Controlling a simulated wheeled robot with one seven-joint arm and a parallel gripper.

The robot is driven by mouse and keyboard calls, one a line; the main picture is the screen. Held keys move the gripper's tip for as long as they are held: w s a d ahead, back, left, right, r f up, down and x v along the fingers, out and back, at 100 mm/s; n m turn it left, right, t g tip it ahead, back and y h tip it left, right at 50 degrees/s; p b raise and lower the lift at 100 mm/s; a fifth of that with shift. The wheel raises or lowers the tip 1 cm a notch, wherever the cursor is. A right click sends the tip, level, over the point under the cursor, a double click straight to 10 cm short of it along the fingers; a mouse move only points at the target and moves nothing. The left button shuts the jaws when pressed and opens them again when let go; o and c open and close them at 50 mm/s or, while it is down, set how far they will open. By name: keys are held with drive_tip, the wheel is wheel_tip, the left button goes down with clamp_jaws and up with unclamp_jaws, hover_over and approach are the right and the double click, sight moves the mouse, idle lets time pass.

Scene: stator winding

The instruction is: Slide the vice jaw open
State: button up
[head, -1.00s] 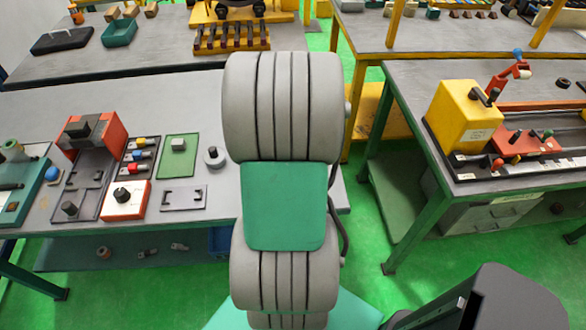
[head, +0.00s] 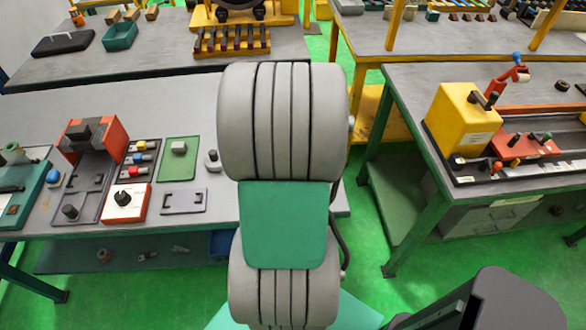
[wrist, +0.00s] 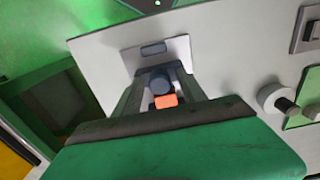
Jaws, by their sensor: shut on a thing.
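In the wrist view, my gripper (wrist: 161,75) has its two fingers on either side of a dark round knob (wrist: 160,83), and it is shut on it. A small orange block (wrist: 166,101) touches the knob on the palm side. A pale plate (wrist: 155,53) with a dark slot lies beyond the fingertips. The knob and block seem to be the vice jaw's parts, but the fingers and palm hide most of the vice, and I cannot tell how far the jaw stands open. In the head view, my arm hides the gripper and the vice.
A grey ring with a dark peg (wrist: 280,100) stands right of the gripper in the wrist view. In the head view, the left table (head: 215,110) carries a green mat (head: 179,160), a white box with a dark knob (head: 124,201) and a red-orange unit (head: 108,137). A yellow machine (head: 463,118) stands right.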

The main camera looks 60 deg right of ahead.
drive_tip(key=o, duration=0.5)
drive_tip(key=shift+s+a+f, duration=0.35)
drive_tip(key=shift+a+f, duration=0.05)
drive_tip(key=shift+f, duration=0.15)
drive_tip(key=r+p, duration=0.1)
drive_tip(key=r, duration=0.1)
drive_tip(key=r+p, duration=0.4)
drive_tip(key=shift+w+d+r, duration=0.2)
drive_tip(key=shift+d+r, duration=0.05)
drive_tip(key=shift+r, duration=0.15)
drive_tip(key=shift+f, duration=0.1)
